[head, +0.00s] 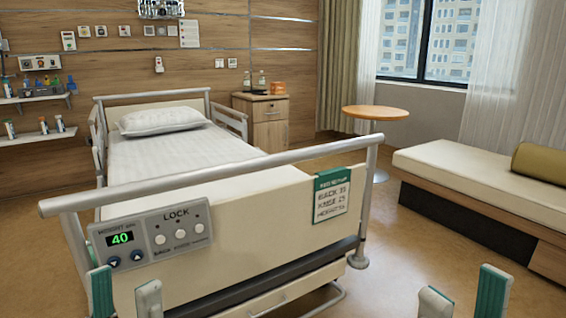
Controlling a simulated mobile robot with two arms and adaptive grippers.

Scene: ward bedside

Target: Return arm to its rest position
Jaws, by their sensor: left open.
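My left gripper (125,296) shows at the bottom left edge, in front of the bed's footboard. Its two green-and-white fingers stand upright and apart, with nothing between them. My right gripper (462,299) shows at the bottom right over the floor. Its two fingers are also apart and empty. The rest of both arms is out of the picture. The bed's control panel (150,238) is on the left of the footboard (262,220). It has a display reading 40, two arrow buttons and several white buttons under the word LOCK.
The footboard rail (215,181) runs across in front of me. The bed (190,160) has a white pillow. A green-edged sign (332,195) hangs at the footboard's right. A bench (470,182), a round table (375,112) and a bedside cabinet (262,119) stand beyond. Floor right of the bed is clear.

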